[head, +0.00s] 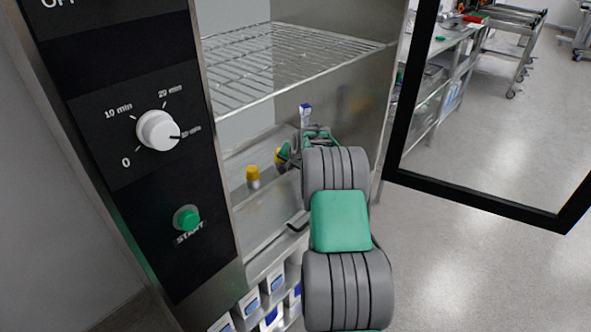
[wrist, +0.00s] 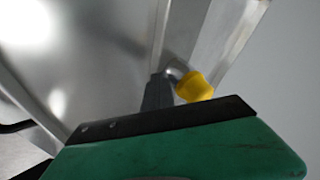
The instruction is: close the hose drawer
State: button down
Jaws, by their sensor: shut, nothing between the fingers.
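My gripper (head: 306,128) is inside the open steel washer, below the wire rack, and mostly hidden by my own arm. It is shut and holds nothing. In the wrist view, a dark fingertip (wrist: 157,92) shows beside a yellow knob (wrist: 195,87); I cannot tell whether they touch. A yellow-capped fitting (head: 253,177) stands to the left of my gripper in the head view. Below the opening is a metal front with a dark handle (head: 298,222), partly behind my arm. I cannot tell for sure which part is the hose drawer or how far out it is.
The wire rack (head: 265,65) spans the opening above my gripper. A control panel with a white dial (head: 158,130) and green button (head: 187,218) is on the left. White-and-blue containers (head: 250,303) stand low down.

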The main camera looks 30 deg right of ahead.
jog(key=shift+w+a, duration=0.15)
jog(key=shift+w, duration=0.1)
jog(key=shift+w+r, duration=0.1)
jog(key=shift+r, duration=0.05)
jog(key=shift+w+r, duration=0.1)
jog(key=shift+r, duration=0.05)
jog(key=shift+s+d, duration=0.25)
jog(key=shift+s, duration=0.15)
jog(key=s, duration=0.1)
jog(key=s+d+r, duration=0.1)
jog(key=s, duration=0.2)
jog(key=shift+d+r, duration=0.15)
jog(key=shift+r, duration=0.05)
jog(key=v, duration=0.8)
jog(key=shift+s+f+p, duration=0.25)
jog(key=shift+s+p, duration=0.05)
jog(key=shift+p, duration=0.1)
